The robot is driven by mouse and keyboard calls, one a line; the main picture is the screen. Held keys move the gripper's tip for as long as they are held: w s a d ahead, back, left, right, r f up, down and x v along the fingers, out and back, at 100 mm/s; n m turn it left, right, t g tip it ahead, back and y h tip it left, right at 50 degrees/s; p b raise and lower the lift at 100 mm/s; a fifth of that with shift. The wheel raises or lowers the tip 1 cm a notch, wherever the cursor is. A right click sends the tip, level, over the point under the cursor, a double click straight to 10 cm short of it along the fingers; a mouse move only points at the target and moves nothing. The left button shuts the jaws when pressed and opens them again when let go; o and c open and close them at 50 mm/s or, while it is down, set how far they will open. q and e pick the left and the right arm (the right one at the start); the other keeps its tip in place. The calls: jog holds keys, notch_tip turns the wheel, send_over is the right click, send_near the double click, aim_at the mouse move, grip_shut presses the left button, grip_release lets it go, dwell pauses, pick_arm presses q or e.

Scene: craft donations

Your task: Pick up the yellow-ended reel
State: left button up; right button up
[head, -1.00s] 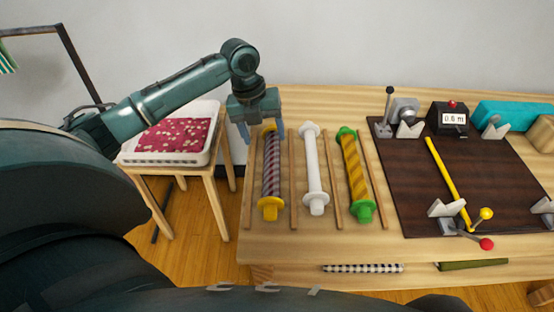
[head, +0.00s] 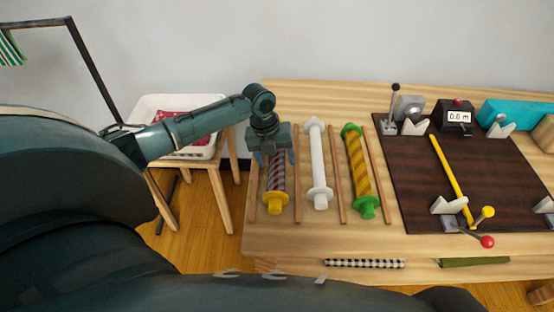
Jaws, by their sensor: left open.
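The yellow-ended reel (head: 275,202) lies on the left part of the wooden table, between two thin wooden strips. Its near yellow end and a stretch of its purple-and-grey striped body show; its far end is hidden behind my left gripper. My left gripper (head: 275,158) is open above the reel's middle, with one blue finger on each side of it. I cannot tell how far the fingertips are above the table. My right gripper is not in view.
A white reel (head: 317,165) and a green-ended reel with a yellow body (head: 358,172) lie to the right. Beyond them is a dark board (head: 410,190) with a yellow rod (head: 449,168), grey holders and a counter (head: 454,116). A white basket (head: 150,110) stands on a stool at left.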

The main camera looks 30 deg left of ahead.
aim_at(276, 156)
pick_arm(q)
jog(key=shift+r, duration=0.1)
jog(key=c, duration=1.2)
notch_tip(276, 156, up, 10)
jog(key=shift+b, duration=0.3)
